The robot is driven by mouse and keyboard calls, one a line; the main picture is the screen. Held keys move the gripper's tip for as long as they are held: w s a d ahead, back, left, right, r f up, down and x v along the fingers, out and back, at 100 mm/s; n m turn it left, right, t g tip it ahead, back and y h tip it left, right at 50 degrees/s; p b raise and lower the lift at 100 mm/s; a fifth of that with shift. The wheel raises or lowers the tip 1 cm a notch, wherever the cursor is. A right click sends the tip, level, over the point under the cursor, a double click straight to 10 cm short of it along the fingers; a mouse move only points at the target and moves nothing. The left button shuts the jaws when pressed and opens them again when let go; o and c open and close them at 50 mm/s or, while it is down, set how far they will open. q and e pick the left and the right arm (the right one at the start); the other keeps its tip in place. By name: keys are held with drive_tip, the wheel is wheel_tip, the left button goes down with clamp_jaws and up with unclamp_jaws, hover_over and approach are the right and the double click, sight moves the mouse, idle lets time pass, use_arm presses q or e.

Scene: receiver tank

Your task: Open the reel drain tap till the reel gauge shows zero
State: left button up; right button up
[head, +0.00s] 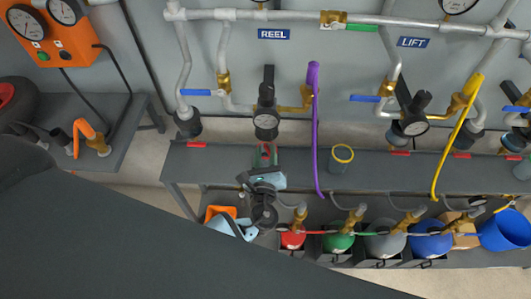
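My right gripper is not in view.
A purple hose (316,140) hangs just right of the gauge. A yellow-rimmed cup (341,158) stands on the shelf (374,176). Red, green, grey and blue cylinders (431,242) stand below. My dark arm covers the lower left.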

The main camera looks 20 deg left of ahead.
use_arm(q)
drive_tip(key=shift+w, duration=0.1)
drive_tip(key=shift+c, duration=0.4)
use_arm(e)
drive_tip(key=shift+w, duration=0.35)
use_arm(q)
clamp_jaws()
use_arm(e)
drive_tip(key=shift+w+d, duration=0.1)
